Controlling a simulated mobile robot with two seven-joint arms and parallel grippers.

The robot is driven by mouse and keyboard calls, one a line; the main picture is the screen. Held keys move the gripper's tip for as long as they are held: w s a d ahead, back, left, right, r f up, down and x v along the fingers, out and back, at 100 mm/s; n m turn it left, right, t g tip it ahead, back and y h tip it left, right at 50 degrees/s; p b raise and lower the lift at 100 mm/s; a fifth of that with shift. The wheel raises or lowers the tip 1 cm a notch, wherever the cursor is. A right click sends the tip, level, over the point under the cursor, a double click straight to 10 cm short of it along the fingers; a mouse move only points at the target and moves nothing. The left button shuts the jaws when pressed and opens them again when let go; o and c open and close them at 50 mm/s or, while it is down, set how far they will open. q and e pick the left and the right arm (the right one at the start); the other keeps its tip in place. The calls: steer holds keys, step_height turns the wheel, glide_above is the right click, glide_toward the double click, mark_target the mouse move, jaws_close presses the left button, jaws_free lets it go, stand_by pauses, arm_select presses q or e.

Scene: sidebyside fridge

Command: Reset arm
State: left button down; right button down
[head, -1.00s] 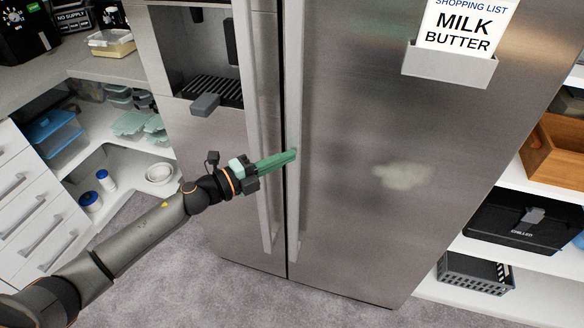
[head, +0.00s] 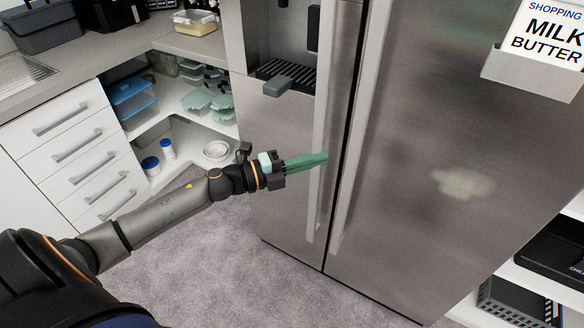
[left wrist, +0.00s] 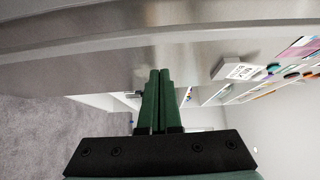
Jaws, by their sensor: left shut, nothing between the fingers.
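My left gripper (head: 322,158) has green fingers, shut together with nothing between them. In the head view it reaches in from the left, and its tips overlap the left door's long handle (head: 337,110); I cannot tell whether they touch it. The left wrist view shows the gripper (left wrist: 159,72) closed, pointing along the steel fridge front (left wrist: 150,55). The fridge (head: 430,130) is a side-by-side with both doors closed and two vertical handles. My right gripper is in neither view.
White drawers (head: 75,150) and a counter (head: 90,55) stand at the left. A corner shelf (head: 185,145) holds tubs and bowls. A dispenser tray (head: 285,75) juts from the left door. A shopping-list holder (head: 535,75) sticks out from the right door. Grey carpet (head: 210,265) is clear.

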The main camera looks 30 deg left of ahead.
arm_select(q)
steer(key=shift+b+v, duration=0.3)
steer(key=shift+v, duration=2.15)
steer(key=shift+w+a, duration=0.15)
steer(key=s+d+f+n+g+y+p, duration=0.2)
steer(key=s+d+f+n+y, duration=0.2)
steer(key=s+f+n, duration=0.5)
steer(key=s+d+f+n+g+y+p, duration=0.2)
steer(key=s+d+f+n, duration=0.4)
steer(key=s+f+n, duration=0.4)
step_height(320, 180, down, 4)
steer(key=n+g+y, duration=0.1)
steer(key=n+y, duration=0.1)
steer(key=n, duration=0.2)
steer(key=shift+s+d+n+y, duration=0.3)
steer(key=shift+w+d, duration=0.1)
